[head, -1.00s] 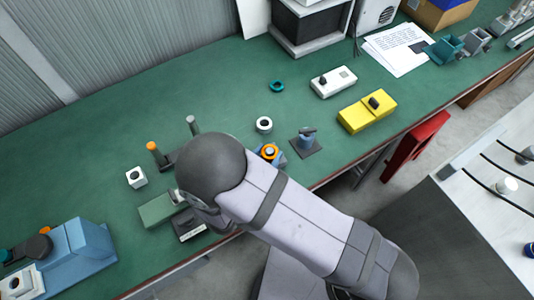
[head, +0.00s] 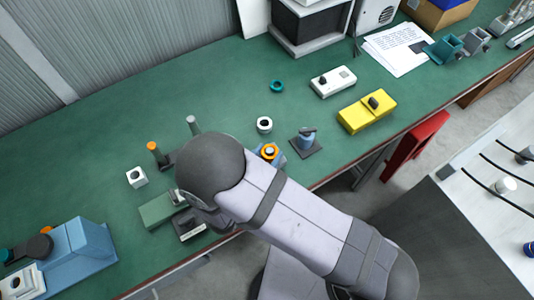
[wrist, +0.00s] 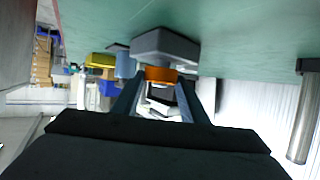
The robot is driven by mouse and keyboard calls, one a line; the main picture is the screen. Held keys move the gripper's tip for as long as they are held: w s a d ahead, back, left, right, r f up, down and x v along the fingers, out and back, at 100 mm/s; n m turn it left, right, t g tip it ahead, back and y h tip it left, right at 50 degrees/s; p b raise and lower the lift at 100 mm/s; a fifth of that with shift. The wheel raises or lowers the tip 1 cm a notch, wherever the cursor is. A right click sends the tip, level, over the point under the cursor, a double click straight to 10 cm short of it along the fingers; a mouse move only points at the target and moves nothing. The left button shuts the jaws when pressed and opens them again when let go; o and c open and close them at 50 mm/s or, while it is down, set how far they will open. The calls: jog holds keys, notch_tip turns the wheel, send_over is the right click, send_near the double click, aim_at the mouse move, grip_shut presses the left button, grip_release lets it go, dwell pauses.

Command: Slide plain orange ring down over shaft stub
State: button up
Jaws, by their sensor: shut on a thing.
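A grey block (wrist: 165,46) on the bench is close to the ring there. My arm hides the gripper in the head view. I cannot tell for certain which part is the shaft stub, or how far the ring is down over it.
A grey post (head: 192,125) and an orange-topped post (head: 154,150) stand left of my arm. A white ring (head: 264,125), a blue part on a dark plate (head: 305,139) and a yellow box (head: 367,112) are nearby. The green bench (head: 200,85) is clear toward the wall.

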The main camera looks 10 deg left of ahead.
jog(key=shift+f+b, duration=0.45)
jog(key=shift+f, duration=0.1)
jog(key=o, duration=0.8)
jog(key=shift+s, duration=0.1)
jog(key=shift+p+v, duration=2.65)
jog(key=shift+v, duration=2.75)
jog(key=shift+r, duration=0.1)
